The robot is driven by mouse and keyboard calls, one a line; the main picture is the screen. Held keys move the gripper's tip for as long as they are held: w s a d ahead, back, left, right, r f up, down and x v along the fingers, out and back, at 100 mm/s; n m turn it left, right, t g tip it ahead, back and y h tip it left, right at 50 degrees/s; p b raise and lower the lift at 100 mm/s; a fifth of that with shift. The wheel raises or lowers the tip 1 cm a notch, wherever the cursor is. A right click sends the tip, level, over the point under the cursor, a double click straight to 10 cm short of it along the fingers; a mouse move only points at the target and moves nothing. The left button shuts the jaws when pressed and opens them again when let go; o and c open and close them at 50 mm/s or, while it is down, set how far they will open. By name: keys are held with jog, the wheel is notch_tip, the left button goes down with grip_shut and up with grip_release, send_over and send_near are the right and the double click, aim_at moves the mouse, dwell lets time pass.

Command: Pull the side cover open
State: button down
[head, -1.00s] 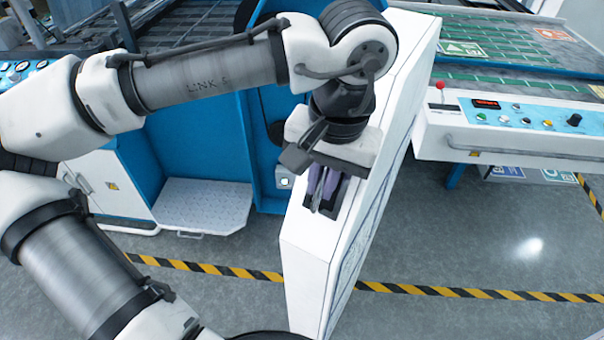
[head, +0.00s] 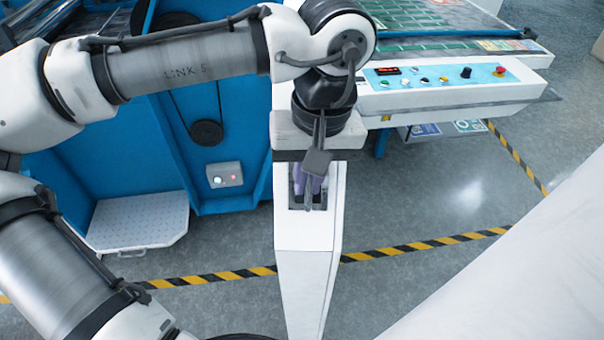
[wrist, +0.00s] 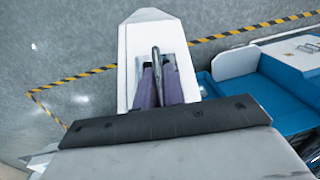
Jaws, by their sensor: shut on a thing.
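The side cover (head: 305,240) is a tall white panel seen nearly edge-on in the head view. It stands swung out from the blue machine side, whose inner bay is exposed. It also shows in the wrist view (wrist: 137,45), upright over the grey floor. My gripper (head: 308,188) is at the dark recess in the cover's edge. In the wrist view its purple fingers (wrist: 158,92) are closed around the metal handle (wrist: 156,66). The handle's lower part is hidden between the fingers.
The blue machine bay (head: 200,110) with pulleys and a small switch box (head: 224,175) is left of the cover. A metal step plate (head: 138,222) sits below. A control panel (head: 440,80) is behind right. Striped floor tape (head: 425,246) crosses open floor.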

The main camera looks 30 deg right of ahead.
jog(key=c, duration=1.5)
grip_release()
notch_tip(320, 180, up, 14)
jog(key=d+b, duration=0.1)
jog(key=shift+s+d+f+b, duration=0.15)
jog(key=shift+s+b, duration=0.1)
jog(key=shift+b, duration=0.05)
